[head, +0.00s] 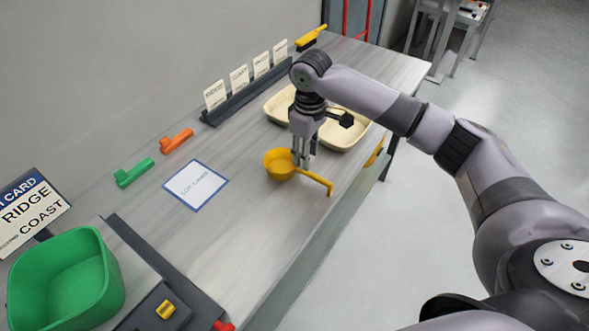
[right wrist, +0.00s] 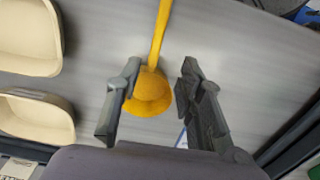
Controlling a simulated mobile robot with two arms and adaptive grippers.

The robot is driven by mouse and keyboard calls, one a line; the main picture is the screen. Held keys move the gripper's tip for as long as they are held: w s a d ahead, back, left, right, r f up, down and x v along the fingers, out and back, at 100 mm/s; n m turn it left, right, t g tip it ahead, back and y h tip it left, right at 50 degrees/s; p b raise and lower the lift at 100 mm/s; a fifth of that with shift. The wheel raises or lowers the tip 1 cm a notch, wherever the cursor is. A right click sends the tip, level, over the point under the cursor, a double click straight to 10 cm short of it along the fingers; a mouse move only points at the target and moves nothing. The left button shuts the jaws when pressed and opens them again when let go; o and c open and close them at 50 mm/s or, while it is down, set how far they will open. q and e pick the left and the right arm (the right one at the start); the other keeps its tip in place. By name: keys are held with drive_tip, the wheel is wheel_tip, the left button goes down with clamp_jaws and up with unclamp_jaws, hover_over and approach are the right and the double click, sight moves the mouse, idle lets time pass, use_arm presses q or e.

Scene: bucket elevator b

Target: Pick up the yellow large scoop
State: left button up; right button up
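The yellow large scoop (head: 281,164) lies on the grey bench, its round bowl to the left and its handle running toward the front edge at the right. My right gripper (head: 303,164) reaches down over the scoop, where bowl and handle meet. In the right wrist view the scoop (right wrist: 150,92) shows between the two fingers of the gripper (right wrist: 158,90), with a gap at the right finger. The fingers are apart. Whether the left finger touches the bowl cannot be told. My left gripper is not in view.
Two cream trays (head: 345,130) stand just behind the gripper. A green bin (head: 108,275) stands at the near left.

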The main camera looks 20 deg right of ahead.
sight(307, 173)
wheel_tip(307, 173, down, 3)
drive_tip(key=shift+r, duration=0.1)
drive_tip(key=shift+f, duration=0.25)
drive_tip(key=f, duration=0.1)
drive_tip(key=f+p, duration=0.1)
drive_tip(key=f, duration=0.1)
drive_tip(key=shift+w+d+f, duration=0.2)
drive_tip(key=shift+d+f, duration=0.1)
drive_tip(key=shift+f, duration=0.55)
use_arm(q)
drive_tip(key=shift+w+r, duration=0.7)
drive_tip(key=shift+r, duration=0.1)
use_arm(e)
drive_tip(key=shift+c, duration=0.5)
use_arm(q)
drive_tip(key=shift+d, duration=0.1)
use_arm(e)
clamp_jaws()
